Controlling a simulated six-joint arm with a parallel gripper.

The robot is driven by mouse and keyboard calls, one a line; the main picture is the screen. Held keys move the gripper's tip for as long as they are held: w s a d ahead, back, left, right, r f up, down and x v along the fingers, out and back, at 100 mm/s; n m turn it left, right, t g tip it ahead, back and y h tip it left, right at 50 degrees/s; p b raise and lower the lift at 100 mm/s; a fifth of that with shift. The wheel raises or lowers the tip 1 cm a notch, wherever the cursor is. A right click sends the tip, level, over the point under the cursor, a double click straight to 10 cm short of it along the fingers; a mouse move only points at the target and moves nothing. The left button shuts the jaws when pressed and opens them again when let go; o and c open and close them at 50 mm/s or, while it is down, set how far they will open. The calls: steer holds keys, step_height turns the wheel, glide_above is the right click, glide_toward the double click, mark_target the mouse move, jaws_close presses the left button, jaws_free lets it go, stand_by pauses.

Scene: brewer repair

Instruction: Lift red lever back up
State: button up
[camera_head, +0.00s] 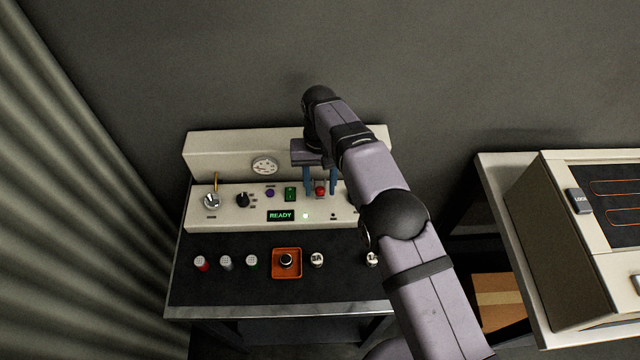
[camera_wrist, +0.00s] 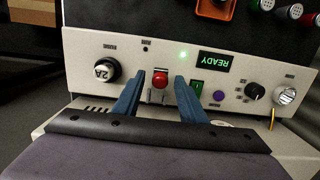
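The red lever (camera_head: 320,190) has a red knob on the cream front panel of the brewer (camera_head: 235,215), right of a green switch. In the wrist view its red knob (camera_wrist: 160,79) sits between the two blue fingers of my gripper (camera_wrist: 155,82). My gripper (camera_head: 320,185) is open around the lever, with a visible gap on each side of the knob. The lever's lower part is mostly hidden. The display (camera_head: 281,215) reads READY and a green light (camera_head: 306,216) beside it is lit.
A gauge (camera_head: 264,166), a black knob (camera_head: 242,200), a purple button (camera_head: 270,193) and a green switch (camera_head: 290,194) are on the brewer. Several small canisters and an orange tray (camera_head: 275,272) stand on the dark bench in front. Another machine (camera_head: 560,220) stands at right.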

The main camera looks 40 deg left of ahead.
mark_target(320, 187)
steer(key=shift+w+a+r+b, duration=0.1)
steer(key=shift+r+b, duration=0.45)
steer(key=shift+r, duration=0.1)
steer(key=shift+w+a+r+p, duration=0.1)
steer(key=shift+r+p, duration=0.4)
steer(key=shift+r, duration=1)
steer(key=shift+w+r+p, duration=0.1)
steer(key=shift+r+p, duration=0.4)
steer(key=shift+r, duration=1)
